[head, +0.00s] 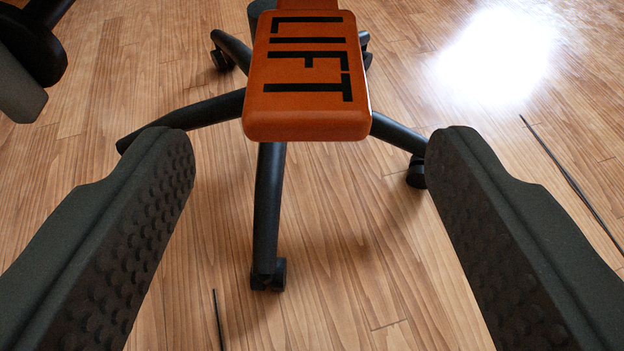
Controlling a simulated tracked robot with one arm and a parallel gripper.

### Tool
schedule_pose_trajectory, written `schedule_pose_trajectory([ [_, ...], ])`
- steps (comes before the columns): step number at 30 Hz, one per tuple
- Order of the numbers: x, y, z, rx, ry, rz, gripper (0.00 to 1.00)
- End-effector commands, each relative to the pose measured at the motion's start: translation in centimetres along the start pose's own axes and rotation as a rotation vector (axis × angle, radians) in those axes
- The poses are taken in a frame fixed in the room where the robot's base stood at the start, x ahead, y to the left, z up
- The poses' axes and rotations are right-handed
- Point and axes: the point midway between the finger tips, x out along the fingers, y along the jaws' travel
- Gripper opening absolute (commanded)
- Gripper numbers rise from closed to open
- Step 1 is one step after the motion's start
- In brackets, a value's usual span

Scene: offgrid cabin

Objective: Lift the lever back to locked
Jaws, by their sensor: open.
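The lever (262,90) shows in the head view as an orange paddle with the word LIFT in black on its upper face. It is at the top centre, and its far end is cut off by the upper picture edge. My gripper (310,150) is open, with one dark, studded finger on each side of the picture. The lever's near end is between the fingertips in the picture and a little beyond them. Neither finger touches it. What the lever is fixed to is out of view.
Below the lever stands a dark wheeled base (268,210) with several legs and castors on the wooden floor (350,260). A dark object (30,45) is at the top left. Thin dark rods (570,180) show at the right and bottom. Bright glare lies at the upper right.

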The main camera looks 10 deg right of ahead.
Motion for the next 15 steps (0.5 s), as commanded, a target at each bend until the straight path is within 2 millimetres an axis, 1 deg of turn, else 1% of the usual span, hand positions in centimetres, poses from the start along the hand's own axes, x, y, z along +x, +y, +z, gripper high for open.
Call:
schedule_pose_trajectory([
  [1, -1.3, -0.1, -0.1, -0.004, -0.003, -0.003, 0.63],
  [6, -4.1, -0.1, -0.1, -0.002, -0.002, -0.002, 0.63],
  [10, -5.7, -0.1, -0.1, -0.002, -0.001, -0.002, 0.63],
  [15, -6.8, 0.0, 0.0, 0.000, -0.001, 0.000, 0.63],
])
